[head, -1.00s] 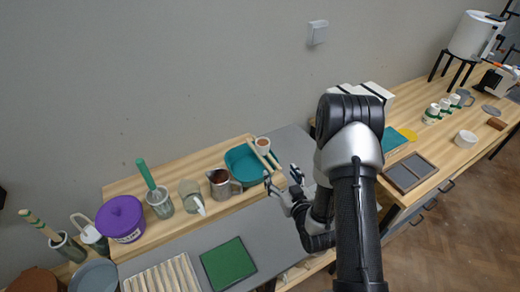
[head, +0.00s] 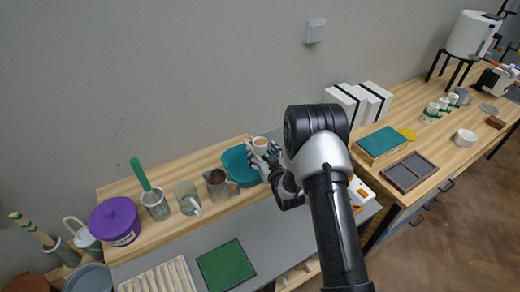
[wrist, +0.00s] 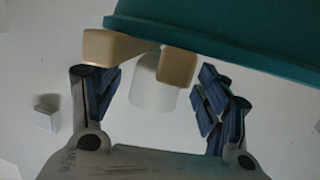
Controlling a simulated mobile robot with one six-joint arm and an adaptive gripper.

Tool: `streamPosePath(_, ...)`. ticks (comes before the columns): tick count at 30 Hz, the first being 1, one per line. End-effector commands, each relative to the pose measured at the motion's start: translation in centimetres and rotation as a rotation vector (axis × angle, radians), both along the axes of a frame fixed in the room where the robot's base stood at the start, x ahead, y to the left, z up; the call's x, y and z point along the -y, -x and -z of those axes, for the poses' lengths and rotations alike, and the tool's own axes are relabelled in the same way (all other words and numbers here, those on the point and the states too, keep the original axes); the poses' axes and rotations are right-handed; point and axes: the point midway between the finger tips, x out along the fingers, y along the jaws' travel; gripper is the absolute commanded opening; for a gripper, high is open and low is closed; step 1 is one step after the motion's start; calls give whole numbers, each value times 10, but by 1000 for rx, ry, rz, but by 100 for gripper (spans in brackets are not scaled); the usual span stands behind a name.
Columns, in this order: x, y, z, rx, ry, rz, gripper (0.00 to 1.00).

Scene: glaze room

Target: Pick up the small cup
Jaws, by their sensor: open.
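The small cup (head: 260,142) is white with a brown inside and stands by the right rim of the teal bowl (head: 231,164). In the wrist view the cup (wrist: 150,97) is a pale cylinder, its upper part hidden behind two wooden stick ends (wrist: 177,67) and the teal bowl (wrist: 230,38). My gripper (head: 266,156) is open at the cup, one finger on either side of it in the head view. In the wrist view my gripper (wrist: 158,88) has the cup between its spread fingers, with gaps on both sides.
Wooden sticks (head: 250,149) lie across the bowl close to my fingers. A brown-filled pitcher (head: 217,184), a glass jug (head: 187,196) and a purple tub (head: 116,221) stand to the left. White boxes (head: 375,97) stand to the right.

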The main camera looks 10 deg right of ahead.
Motion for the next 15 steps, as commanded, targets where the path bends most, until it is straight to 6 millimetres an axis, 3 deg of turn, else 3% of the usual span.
streamPosePath(3, -1, -10, 2, 2, 0, 1, 69)
streamPosePath(10, -1, -11, 1, 0, 0, 1, 69)
streamPosePath(15, -1, -10, 1, 0, 0, 1, 58)
